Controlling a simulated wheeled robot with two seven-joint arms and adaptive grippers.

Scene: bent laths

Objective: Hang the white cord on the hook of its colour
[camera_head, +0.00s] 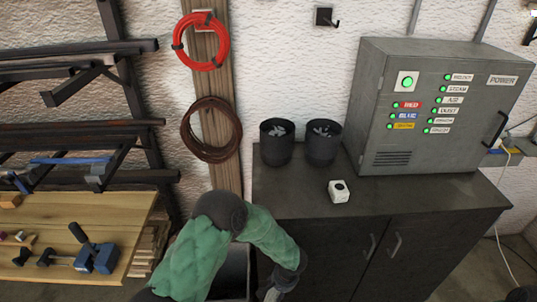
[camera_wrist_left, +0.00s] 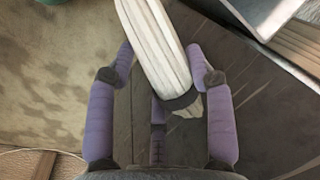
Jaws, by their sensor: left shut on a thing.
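The white cord (camera_wrist_left: 160,45) is a thick bundle with a dark band near its lower end, seen in the left wrist view. My left gripper (camera_wrist_left: 160,62) has its purple fingers on both sides of the bundle and is shut on it. In the head view my left arm bends down to the bottom edge, and the wrist (camera_head: 288,272) is low in front of the dark cabinet. A black hook (camera_head: 325,17) on the wall is empty. My right gripper is not visible.
A brown coil (camera_head: 184,140) hangs below the red one. Two dark pots (camera_head: 277,152) and a small white box (camera_head: 339,191) stand on the dark cabinet (camera_head: 425,196), beside a grey power box (camera_head: 455,125). A wooden bench (camera_head: 135,225) with tools is at left.

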